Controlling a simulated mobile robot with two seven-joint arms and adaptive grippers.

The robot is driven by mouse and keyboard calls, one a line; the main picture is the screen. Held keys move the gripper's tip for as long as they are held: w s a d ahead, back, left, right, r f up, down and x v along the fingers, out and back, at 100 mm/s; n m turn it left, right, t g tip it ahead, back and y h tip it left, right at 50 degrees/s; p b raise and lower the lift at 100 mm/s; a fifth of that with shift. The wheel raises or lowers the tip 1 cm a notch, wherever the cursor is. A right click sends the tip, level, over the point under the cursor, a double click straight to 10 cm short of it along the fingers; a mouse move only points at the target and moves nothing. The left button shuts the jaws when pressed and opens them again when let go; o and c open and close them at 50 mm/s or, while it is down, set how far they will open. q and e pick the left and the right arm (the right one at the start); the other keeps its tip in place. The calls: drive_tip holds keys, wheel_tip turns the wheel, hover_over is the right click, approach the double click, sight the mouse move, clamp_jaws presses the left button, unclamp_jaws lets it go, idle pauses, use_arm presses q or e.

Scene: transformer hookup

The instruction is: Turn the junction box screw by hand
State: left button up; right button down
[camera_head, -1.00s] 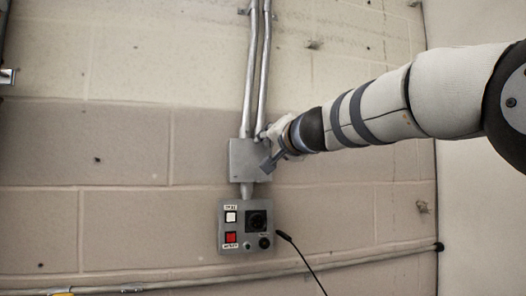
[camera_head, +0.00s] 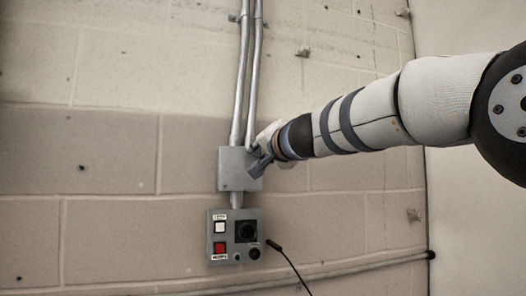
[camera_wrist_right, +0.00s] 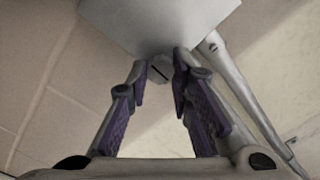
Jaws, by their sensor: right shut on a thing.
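The grey junction box (camera_head: 231,172) is mounted on the block wall below two metal conduits. My right gripper (camera_head: 259,163) is at the right side of the box. In the right wrist view the box (camera_wrist_right: 150,22) is at the top, and a round slotted screw (camera_wrist_right: 160,69) shows at its lower edge. The fingertips of my right gripper (camera_wrist_right: 161,75) are on either side of this screw and are shut on it. The screw is hidden by the gripper in the head view. My left gripper is not in view.
Two conduits (camera_head: 247,85) run up the wall from the box. A horizontal pipe (camera_head: 375,263) crosses the wall lower down.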

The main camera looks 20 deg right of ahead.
drive_tip(key=m, duration=0.3)
drive_tip(key=shift+s+r+p, duration=0.1)
drive_tip(key=shift+r+p, duration=0.15)
drive_tip(key=shift+p, duration=0.1)
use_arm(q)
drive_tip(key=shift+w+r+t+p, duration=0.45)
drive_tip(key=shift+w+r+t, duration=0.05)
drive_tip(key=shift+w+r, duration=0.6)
use_arm(e)
drive_tip(key=shift+m, duration=1.6)
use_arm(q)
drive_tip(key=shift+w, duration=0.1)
use_arm(e)
drive_tip(key=c, duration=1.5)
unclamp_jaws()
drive_tip(key=shift+f, duration=0.1)
drive_tip(key=shift+o, duration=0.4)
drive_tip(key=shift+f, duration=0.1)
drive_tip(key=s, duration=1.1)
drive_tip(key=shift+s+d, duration=0.15)
drive_tip(key=shift+s, duration=0.25)
